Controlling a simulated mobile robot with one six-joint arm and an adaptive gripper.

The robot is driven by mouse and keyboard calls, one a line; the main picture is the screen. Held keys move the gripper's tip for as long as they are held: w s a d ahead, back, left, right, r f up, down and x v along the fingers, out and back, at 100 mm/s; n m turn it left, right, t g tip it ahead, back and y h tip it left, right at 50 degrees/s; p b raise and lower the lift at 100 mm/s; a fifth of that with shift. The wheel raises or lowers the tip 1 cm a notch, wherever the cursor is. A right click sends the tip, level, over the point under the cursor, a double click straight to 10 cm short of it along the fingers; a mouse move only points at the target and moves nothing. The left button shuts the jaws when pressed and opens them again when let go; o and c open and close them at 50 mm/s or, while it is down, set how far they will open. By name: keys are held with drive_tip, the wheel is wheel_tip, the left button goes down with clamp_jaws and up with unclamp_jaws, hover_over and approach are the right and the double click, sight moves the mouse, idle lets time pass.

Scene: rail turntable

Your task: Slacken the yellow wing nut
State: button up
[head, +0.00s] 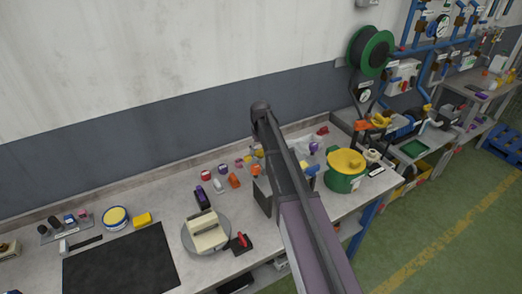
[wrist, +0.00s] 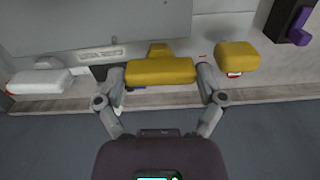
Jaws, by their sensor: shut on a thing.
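In the wrist view, the yellow wing nut (wrist: 160,71) is a wide, rounded yellow bar lying crosswise between my fingers. My gripper (wrist: 162,75) is shut on it, with one fingertip against each end. A small yellow piece (wrist: 158,50) shows just behind the bar; I cannot tell if it belongs to the wing nut. In the head view my arm reaches over the bench and hides the gripper and most of what it holds.
In the wrist view, a yellow block (wrist: 237,56) is close right of my gripper, a white block (wrist: 40,82) is at left, and a purple handle (wrist: 299,24) is at upper right. The head view shows a green pot (head: 345,180) right of my arm and a round plate (head: 190,240) left.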

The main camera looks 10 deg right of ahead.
drive_tip(key=o, duration=0.8)
drive_tip(key=shift+m, duration=0.3)
